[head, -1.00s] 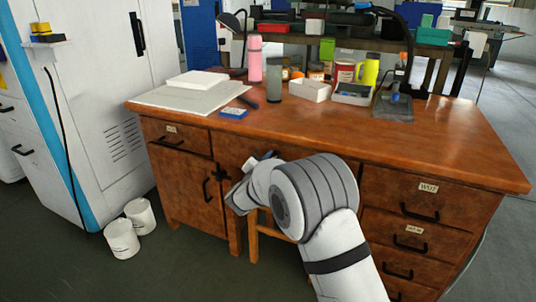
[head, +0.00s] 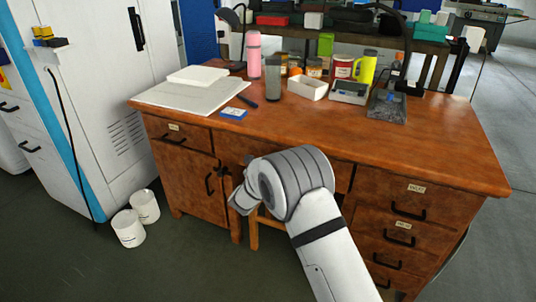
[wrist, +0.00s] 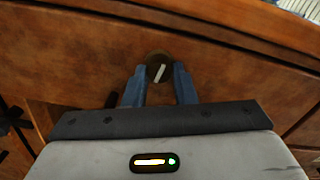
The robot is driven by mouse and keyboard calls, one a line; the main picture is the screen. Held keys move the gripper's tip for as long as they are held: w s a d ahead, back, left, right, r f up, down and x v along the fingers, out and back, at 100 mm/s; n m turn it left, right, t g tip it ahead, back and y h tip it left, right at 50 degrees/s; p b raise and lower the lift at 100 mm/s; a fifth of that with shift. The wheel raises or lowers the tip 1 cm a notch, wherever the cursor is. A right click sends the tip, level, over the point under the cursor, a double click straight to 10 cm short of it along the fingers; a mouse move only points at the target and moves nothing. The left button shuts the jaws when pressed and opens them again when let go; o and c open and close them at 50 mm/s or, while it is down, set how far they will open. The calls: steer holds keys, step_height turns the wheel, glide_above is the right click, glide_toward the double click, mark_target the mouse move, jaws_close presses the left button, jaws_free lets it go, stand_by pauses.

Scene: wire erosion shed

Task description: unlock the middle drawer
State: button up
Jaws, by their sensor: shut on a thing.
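The middle drawer (head: 233,148) is the wide brown wooden front under the desk top, between the left cupboard and the right drawer stack. My arm covers much of it in the head view. In the wrist view its front (wrist: 80,50) fills the picture and looks closed. A round dark lock knob (wrist: 158,60) with a pale slanted bar sits on it. My gripper (wrist: 159,76) has its two blue fingers on either side of the knob, closed on it. In the head view the fingers are mostly hidden behind my wrist.
The wooden desk (head: 440,160) carries a pink bottle (head: 254,55), a white box (head: 307,88), jars and papers at its back and left. A stack of handled drawers (head: 400,225) stands right of my arm. Two white buckets (head: 129,228) stand on the floor at left.

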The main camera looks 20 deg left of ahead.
steer(key=shift+w+a+r+n+p, duration=0.1)
steer(key=shift+r+n+p, duration=0.45)
steer(key=shift+n, duration=0.15)
steer(key=o, duration=1)
steer(key=shift+f, duration=0.35)
steer(key=s+p, duration=0.1)
steer(key=s, duration=0.7)
steer(key=shift+a, duration=0.3)
